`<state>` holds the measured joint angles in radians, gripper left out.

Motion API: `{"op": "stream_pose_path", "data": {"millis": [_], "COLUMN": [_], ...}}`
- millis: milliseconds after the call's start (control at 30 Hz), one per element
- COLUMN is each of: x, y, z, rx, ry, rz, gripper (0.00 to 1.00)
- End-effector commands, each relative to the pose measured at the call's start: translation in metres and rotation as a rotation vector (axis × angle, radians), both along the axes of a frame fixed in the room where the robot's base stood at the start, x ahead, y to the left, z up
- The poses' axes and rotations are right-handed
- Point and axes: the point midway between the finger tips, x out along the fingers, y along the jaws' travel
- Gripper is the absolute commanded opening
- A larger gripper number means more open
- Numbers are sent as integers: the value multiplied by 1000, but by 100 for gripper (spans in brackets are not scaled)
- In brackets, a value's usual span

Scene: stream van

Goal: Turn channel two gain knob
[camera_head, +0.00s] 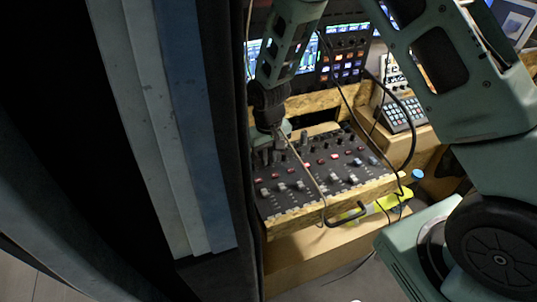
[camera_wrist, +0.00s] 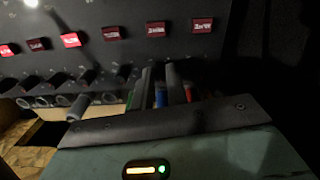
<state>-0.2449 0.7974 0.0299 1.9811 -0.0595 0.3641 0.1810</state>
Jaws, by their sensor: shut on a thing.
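The dark mixer (camera_head: 312,172) lies on a wooden shelf in the head view, with rows of knobs, red buttons and pale faders. My gripper (camera_head: 276,142) points down at its back left part, where my wrist hides the fingertips. In the wrist view my gripper (camera_wrist: 160,74) has its two dark fingers close together at the knob row, shut on a knob (camera_wrist: 160,99) that shows blue between them. Red and green coloured parts show just beside the fingers. I cannot read which channel the held knob belongs to.
Dark knobs (camera_wrist: 61,98) line up left of the fingers in the wrist view. Lit red buttons (camera_wrist: 112,33) run above them. A bent black bar (camera_head: 347,216) and cables cross the mixer's front right. A dark curtain (camera_head: 243,150) hangs close on the left.

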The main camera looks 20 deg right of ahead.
Motion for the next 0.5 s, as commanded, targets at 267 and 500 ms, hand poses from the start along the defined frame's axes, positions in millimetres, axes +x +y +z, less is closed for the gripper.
{"op": "stream_pose_path", "data": {"millis": [267,500], "x": [1,1], "y": [0,0], "z": [1,1], "rx": [0,0], "ry": [-3,-3], "rz": [104,129], "gripper": [0,0]}}
